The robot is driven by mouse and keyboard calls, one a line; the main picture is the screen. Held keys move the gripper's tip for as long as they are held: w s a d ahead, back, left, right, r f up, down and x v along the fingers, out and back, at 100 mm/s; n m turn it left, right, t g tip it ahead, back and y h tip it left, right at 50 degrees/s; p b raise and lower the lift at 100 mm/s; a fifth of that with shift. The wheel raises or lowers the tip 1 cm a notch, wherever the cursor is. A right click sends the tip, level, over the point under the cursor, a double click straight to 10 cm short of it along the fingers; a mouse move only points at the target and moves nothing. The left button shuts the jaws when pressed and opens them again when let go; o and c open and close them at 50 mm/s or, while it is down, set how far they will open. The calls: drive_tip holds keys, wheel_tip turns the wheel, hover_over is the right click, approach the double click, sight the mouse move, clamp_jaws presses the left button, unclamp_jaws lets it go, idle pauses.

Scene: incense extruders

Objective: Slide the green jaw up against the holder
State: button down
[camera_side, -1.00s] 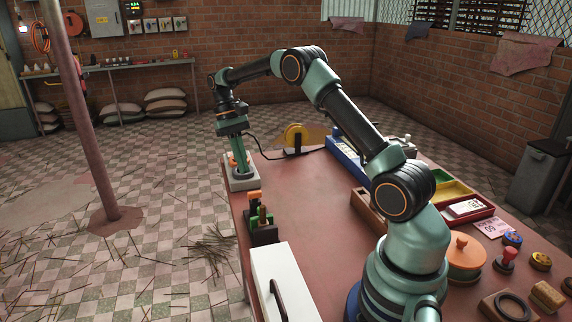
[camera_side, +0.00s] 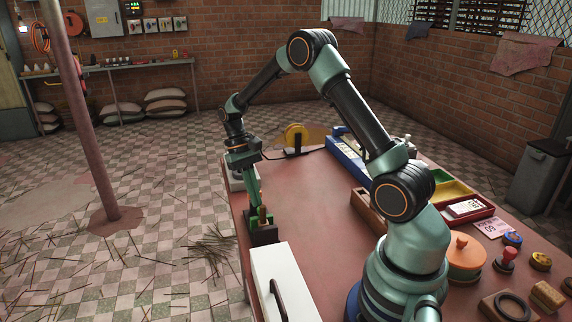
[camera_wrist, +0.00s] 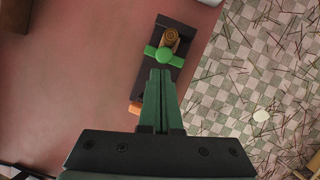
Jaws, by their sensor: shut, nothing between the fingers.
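The green jaw (camera_wrist: 163,55), a crosswise bar with a round knob, sits on a long black base (camera_wrist: 171,75) at the table edge. A brown upright piece (camera_wrist: 171,36), which looks like the holder's round part, stands just beyond it; I cannot tell whether they touch. In the side view, the green jaw (camera_side: 252,220) and the brown piece (camera_side: 263,215) are partly hidden by each other and my gripper. My gripper (camera_wrist: 160,73) is shut and empty, its tips low over the base on the side of the jaw away from the brown piece. Contact is unclear.
An orange part (camera_wrist: 135,108) shows at the near end of the base, partly hidden by my fingers. A white box with a black handle (camera_side: 270,265) stands close to the base in front. The red tabletop (camera_side: 310,200) to the right is clear. The floor drops away left.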

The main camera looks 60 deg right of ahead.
idle(0.3)
drive_tip(key=shift+s+a, duration=0.4)
drive_tip(key=shift+s, duration=0.15)
